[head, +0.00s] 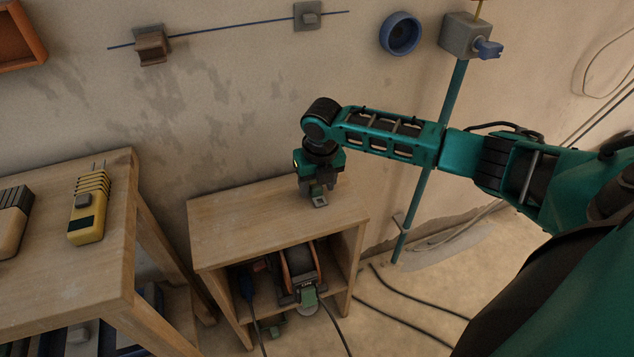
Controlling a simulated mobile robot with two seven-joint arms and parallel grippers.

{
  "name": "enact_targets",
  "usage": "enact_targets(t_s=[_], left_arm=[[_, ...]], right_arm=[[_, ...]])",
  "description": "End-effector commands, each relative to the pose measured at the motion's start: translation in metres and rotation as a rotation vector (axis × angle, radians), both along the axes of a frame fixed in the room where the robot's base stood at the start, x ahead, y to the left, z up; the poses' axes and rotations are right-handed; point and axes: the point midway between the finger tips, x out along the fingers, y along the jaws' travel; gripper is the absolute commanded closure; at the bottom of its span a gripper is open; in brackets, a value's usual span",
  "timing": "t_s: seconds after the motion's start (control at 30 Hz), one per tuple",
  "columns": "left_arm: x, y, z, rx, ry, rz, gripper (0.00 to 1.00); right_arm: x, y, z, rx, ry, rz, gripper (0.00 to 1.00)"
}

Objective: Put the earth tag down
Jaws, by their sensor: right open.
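My right gripper (316,190) reaches down over the wooden cabinet top (235,225), its arm coming in from the right. Its jaws are open. A small grey-green piece (320,202) shows at the fingertips, at or just above the cabinet top. It may be the earth tag, but it is too small and too covered by the gripper to be sure. I cannot tell whether it touches the wood. My left gripper is out of view.
A wooden bench (60,265) at left holds a yellow tester (89,209). A teal pipe (420,185) stands at right. The cabinet top's left part is clear.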

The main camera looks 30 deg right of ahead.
Motion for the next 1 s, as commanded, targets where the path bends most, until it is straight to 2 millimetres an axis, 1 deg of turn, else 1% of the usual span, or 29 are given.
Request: enact_targets(t_s=[0.17,0.4,0.5,0.6,0.7,0.77,0.87,0.97,1.0], left_arm=[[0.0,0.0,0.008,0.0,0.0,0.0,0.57],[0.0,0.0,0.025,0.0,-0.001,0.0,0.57],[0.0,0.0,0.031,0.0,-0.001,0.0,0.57],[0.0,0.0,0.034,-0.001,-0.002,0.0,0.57],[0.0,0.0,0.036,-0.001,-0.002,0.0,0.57],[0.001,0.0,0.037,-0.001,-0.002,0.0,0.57],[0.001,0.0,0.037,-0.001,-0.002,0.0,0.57],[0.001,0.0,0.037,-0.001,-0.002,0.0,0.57],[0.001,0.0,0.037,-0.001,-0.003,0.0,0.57]], right_arm=[[-0.001,0.0,0.021,0.0,-0.003,0.001,0.46],[-0.009,0.002,0.072,0.0,-0.004,0.001,0.46],[-0.012,0.003,0.091,0.0,-0.004,0.0,0.46],[-0.014,0.003,0.105,0.0,-0.003,0.0,0.46],[-0.016,0.004,0.114,0.001,-0.001,-0.001,0.46],[-0.017,0.006,0.115,0.006,-0.002,-0.006,0.46],[-0.019,0.02,0.105,0.042,-0.021,-0.056,0.46],[-0.025,0.053,0.081,0.139,-0.064,-0.187,0.46],[-0.03,0.069,0.07,0.196,-0.083,-0.263,0.46]])
